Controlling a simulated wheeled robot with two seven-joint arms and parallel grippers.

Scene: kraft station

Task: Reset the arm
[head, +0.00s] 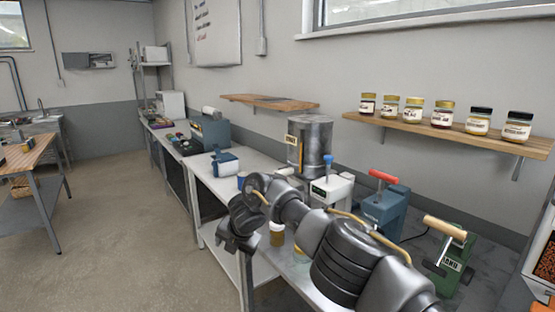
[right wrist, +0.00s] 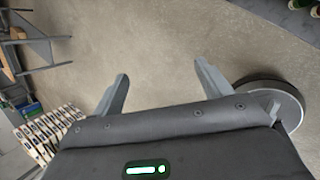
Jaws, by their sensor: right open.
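My right arm (head: 350,262) comes in from the lower right in the head view and reaches out over the front of the bench. Its dark wrist end (head: 238,228) hangs beside the bench edge; the fingers cannot be made out there. In the right wrist view my right gripper (right wrist: 163,86) is open, with its two grey fingers wide apart. Nothing is between them, and bare floor (right wrist: 160,40) shows beyond. My left gripper is in neither view.
On the bench, close to my right arm, stand a metal drum (head: 312,140), a white device with a blue knob (head: 332,188), a blue press with a red handle (head: 385,208) and a green press (head: 452,262). A shelf (head: 440,130) holds several jars. The floor at left (head: 130,230) is clear.

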